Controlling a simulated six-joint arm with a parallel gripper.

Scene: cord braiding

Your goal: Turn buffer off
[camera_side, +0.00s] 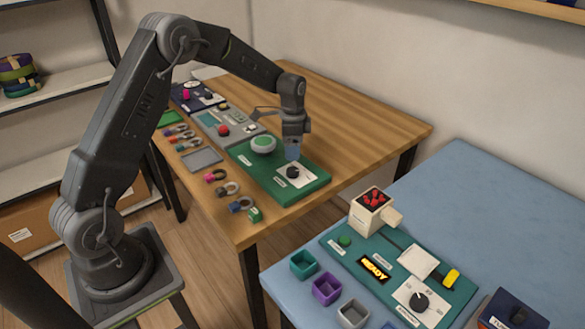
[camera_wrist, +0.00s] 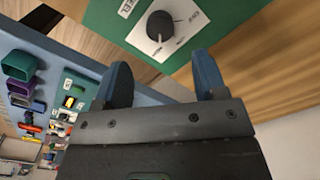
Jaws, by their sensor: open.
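My gripper (camera_side: 292,150) is above the green panel (camera_side: 310,189) on the wooden table, close to a black rotary knob (camera_side: 293,172) on a white plate. In the wrist view the two blue fingers of my gripper (camera_wrist: 163,85) are apart with nothing between them. The black knob (camera_wrist: 160,25) is just beyond the fingertips, and a white pointer line shows on it. The plate has small lettering that I cannot fully read. I cannot tell which label belongs to the buffer.
A pale green round button (camera_side: 263,143) sits on the same panel. A grey panel with a red button (camera_side: 223,130) is further back. On the blue table (camera_side: 440,180) stand a READY display (camera_side: 374,268), another knob (camera_side: 419,302) and small bins (camera_side: 327,288).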

